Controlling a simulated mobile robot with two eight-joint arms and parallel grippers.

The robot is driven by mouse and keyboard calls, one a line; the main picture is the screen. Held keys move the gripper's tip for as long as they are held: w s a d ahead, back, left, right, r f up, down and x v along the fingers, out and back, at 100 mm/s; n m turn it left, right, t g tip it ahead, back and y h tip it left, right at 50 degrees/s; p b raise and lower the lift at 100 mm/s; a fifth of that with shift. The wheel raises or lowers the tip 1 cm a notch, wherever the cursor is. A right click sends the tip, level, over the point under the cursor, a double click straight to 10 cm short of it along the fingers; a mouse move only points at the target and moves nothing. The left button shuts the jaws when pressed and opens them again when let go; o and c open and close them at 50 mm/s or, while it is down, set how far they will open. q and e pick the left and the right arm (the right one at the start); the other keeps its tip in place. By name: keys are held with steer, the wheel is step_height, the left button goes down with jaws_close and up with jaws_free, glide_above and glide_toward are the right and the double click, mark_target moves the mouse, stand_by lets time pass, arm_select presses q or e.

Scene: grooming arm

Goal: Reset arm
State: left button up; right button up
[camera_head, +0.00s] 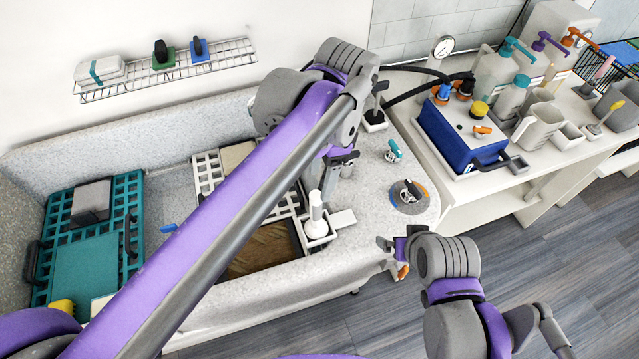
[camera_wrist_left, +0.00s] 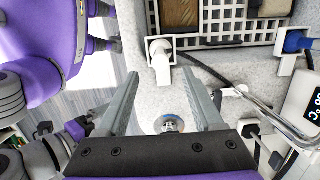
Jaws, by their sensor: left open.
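My left arm crosses the head view from the lower left. Its gripper (camera_head: 341,163) points down over the right end of the speckled grey basin, behind a white holder with a white upright piece (camera_head: 316,220). Part of my right arm also shows at the left of the left wrist view.
A round dial (camera_head: 409,195) and a teal-handled tap (camera_head: 393,151) sit on the counter. A blue box (camera_head: 462,135) with hoses stands to the right, near several pump bottles (camera_head: 497,75). A teal rack (camera_head: 88,250) lies in the basin. The floor at lower right is open.

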arm_select(q)
steer(key=shift+s, duration=0.15)
stand_by(0.3)
steer(key=shift+a+f, duration=0.15)
steer(key=shift+a, duration=0.1)
steer(key=s+a+f+n+t, duration=0.3)
steer(key=a+f+n, duration=0.3)
steer(key=a, duration=0.3)
steer(key=s+a+f+n+t+h, duration=0.1)
steer(key=s+a+f+n+t, duration=0.2)
steer(key=a+f+n, duration=0.4)
steer(key=shift+s+a+n+t+h, duration=0.3)
steer(key=shift+s+a+n, duration=0.25)
steer(key=shift+a, duration=0.4)
